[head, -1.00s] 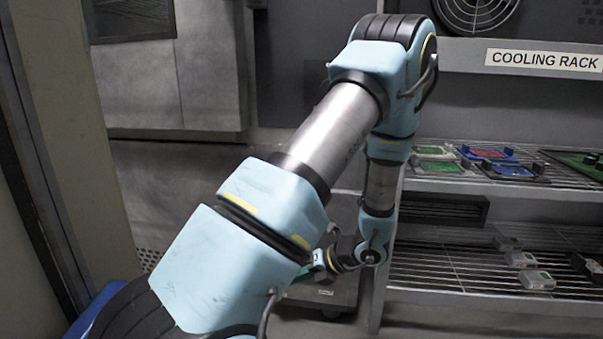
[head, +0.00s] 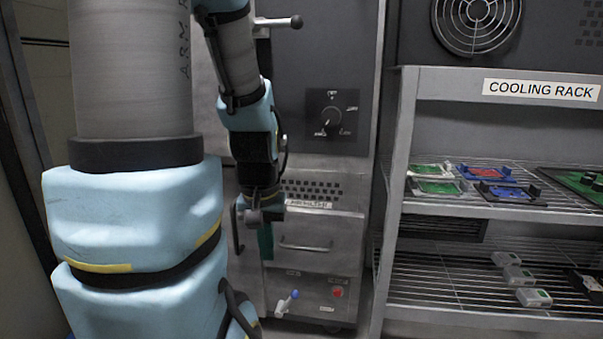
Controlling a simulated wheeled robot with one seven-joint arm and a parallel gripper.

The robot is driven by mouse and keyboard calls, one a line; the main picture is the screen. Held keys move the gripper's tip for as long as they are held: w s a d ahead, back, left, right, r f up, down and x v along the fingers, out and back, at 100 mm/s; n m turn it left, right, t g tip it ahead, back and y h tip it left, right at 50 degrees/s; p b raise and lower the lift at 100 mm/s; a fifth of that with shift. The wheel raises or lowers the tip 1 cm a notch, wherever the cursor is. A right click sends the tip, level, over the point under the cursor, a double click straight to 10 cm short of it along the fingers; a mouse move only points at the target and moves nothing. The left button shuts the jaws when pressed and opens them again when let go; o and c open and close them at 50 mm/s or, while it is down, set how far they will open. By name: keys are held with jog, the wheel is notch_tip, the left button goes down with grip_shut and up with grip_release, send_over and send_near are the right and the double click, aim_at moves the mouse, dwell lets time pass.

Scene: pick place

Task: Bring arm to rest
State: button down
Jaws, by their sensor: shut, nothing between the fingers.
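My light blue and grey arm fills the left of the head view, its upper link upright and close to the camera. The forearm hangs down past it toward the machine front. My gripper (head: 265,240) is at the lower end, small and dark with a green-teal part, pointing down. It is shut and empty, in front of the machine's drawer area. The fingertips are too small to make out clearly.
A grey machine (head: 345,185) with a dial (head: 331,118), a drawer handle (head: 305,246) and a blue-tipped lever (head: 288,302) stands behind the gripper. To the right, a metal cooling rack (head: 397,190) holds green, red and blue trays (head: 507,193) above and small grey boxes (head: 518,276) below.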

notch_tip(320, 180, up, 36)
jog(key=p, duration=3.4)
jog(key=shift+f, duration=0.2)
